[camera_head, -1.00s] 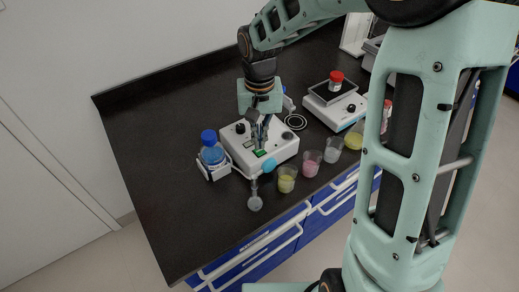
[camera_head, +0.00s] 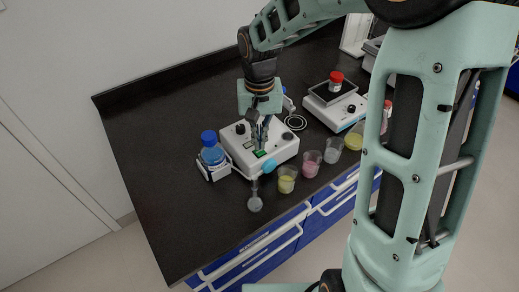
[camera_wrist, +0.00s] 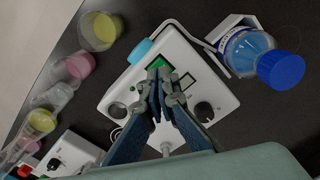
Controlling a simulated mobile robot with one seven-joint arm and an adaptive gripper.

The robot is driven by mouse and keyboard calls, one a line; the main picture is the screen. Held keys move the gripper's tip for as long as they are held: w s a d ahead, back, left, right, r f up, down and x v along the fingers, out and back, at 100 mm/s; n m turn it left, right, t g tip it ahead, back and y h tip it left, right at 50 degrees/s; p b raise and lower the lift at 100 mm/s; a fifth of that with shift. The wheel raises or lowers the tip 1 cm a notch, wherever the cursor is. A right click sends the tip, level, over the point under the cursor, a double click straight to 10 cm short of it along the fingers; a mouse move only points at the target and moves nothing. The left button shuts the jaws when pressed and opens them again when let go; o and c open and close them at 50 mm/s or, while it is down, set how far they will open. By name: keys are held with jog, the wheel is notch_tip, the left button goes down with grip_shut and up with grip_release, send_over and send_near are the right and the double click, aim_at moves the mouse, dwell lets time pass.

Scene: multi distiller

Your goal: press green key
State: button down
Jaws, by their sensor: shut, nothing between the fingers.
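The green key (camera_wrist: 159,65) is on the top face of a white box-shaped device (camera_wrist: 203,98), beside a small display. In the head view the key (camera_head: 260,153) shows as a green patch near the device's front edge. My gripper (camera_wrist: 158,72) is shut and empty, pointing down at the device. Its fingertips overlap the lower part of the green key in the wrist view. In the head view my gripper (camera_head: 261,147) is right at the key. I cannot tell whether the fingertips touch it.
A blue-capped bottle (camera_head: 211,150) stands in a holder left of the device. Beakers with yellow (camera_head: 287,180) and pink (camera_head: 311,165) liquid stand to the right. A balance (camera_head: 335,106) carrying a red-capped jar (camera_head: 336,77) is behind them. The dark bench (camera_head: 160,160) is clear at left.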

aim_at(260, 151)
jog(key=shift+f+b, duration=0.8)
jog(key=shift+f, duration=0.25)
notch_tip(260, 151, up, 7)
jog(key=p, duration=0.5)
dwell(0.4)
dwell(0.4)
